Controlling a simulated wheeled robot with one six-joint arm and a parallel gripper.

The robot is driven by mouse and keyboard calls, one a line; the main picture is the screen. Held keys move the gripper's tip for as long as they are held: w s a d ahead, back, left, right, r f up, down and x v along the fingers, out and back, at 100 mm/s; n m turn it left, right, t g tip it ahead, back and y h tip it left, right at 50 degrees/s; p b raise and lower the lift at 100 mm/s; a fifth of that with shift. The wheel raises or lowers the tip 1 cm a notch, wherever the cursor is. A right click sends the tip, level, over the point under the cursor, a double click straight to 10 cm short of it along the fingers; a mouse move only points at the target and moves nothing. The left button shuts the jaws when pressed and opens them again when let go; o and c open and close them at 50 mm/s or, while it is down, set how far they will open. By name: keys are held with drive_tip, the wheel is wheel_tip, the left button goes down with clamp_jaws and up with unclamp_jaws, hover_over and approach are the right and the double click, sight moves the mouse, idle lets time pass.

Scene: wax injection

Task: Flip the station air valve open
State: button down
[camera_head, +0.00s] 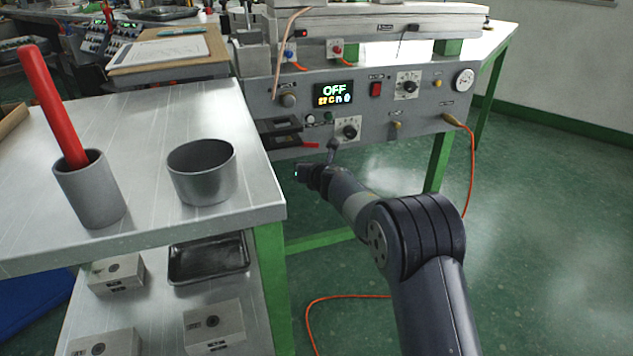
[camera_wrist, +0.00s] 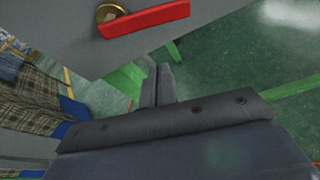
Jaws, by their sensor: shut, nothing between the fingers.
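The station air valve has a red lever handle (camera_head: 311,145) low on the front panel of the grey machine, at its left end. In the head view the lever lies about level. In the wrist view the red lever (camera_wrist: 150,18) extends right from a round brass fitting (camera_wrist: 109,12) on the grey panel. My gripper (camera_wrist: 157,70) is shut and empty, with its fingertips a little below the lever in that picture and a visible gap between. In the head view my gripper (camera_head: 332,148) is small, just right of the lever, and partly hidden by my arm.
A metal table (camera_head: 150,230) with a grey cup (camera_head: 202,172) stands left. An orange hose (camera_head: 473,170) hangs right.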

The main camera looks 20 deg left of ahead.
drive_tip(key=b+v, duration=0.2)
drive_tip(key=v, duration=0.6)
drive_tip(key=shift+s+d+b, duration=0.2)
drive_tip(key=shift+d+b, duration=0.05)
drive_tip(key=shift+b, duration=0.15)
drive_tip(key=shift+w+r, duration=0.1)
